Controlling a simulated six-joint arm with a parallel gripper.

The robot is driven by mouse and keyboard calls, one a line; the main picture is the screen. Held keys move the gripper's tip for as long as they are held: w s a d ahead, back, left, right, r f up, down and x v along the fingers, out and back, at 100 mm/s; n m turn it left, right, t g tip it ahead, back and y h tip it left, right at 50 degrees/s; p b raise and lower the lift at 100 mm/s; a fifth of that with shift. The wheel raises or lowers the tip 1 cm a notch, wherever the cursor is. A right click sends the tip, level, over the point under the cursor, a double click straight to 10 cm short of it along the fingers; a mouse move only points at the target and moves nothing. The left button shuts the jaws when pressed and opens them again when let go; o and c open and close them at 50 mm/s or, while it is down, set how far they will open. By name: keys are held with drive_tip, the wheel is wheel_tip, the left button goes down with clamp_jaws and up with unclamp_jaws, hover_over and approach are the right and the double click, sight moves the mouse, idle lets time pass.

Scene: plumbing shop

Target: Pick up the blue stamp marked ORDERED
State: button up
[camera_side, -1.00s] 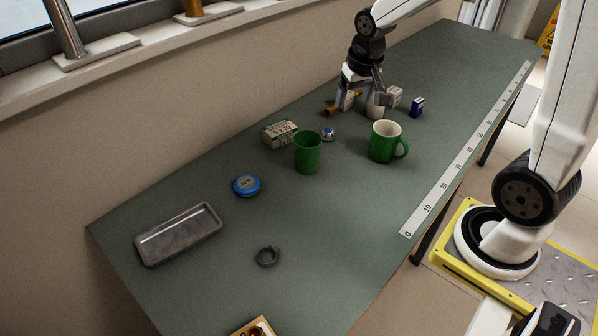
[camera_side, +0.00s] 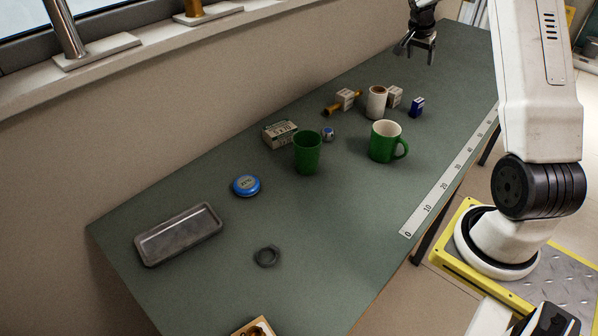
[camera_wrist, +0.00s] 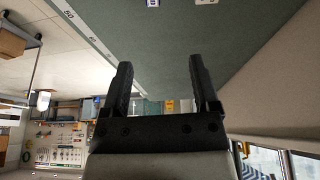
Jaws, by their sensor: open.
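A small blue block (camera_side: 416,107) with a pale part stands at the right of the group of small items on the green bench; it may be the stamp, but I cannot read any marking on it. A small blue and white piece also shows at the top edge of the wrist view (camera_wrist: 152,3). My gripper (camera_side: 417,50) is open and empty, raised above the far part of the bench, beyond the blue block. In the wrist view its two fingers (camera_wrist: 160,66) stand apart with nothing between them.
Close left of the blue block are a pale box (camera_side: 394,97), a white roll (camera_side: 376,103) and another small box (camera_side: 345,97). A green mug (camera_side: 384,142) and green cup (camera_side: 307,153) stand nearer. The far bench is clear.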

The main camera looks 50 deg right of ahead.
drive_tip(key=s+d+m, duration=0.1)
drive_tip(key=s+d, duration=0.1)
drive_tip(key=d, duration=0.1)
hover_over(419, 100)
drive_tip(key=a, duration=0.2)
wheel_tip(419, 100, down, 12)
drive_tip(key=shift+s+a+r, duration=0.1)
drive_tip(key=shift+a+r, duration=0.05)
drive_tip(key=shift+x, duration=1.25)
drive_tip(key=shift+x, duration=2.6)
clamp_jaws()
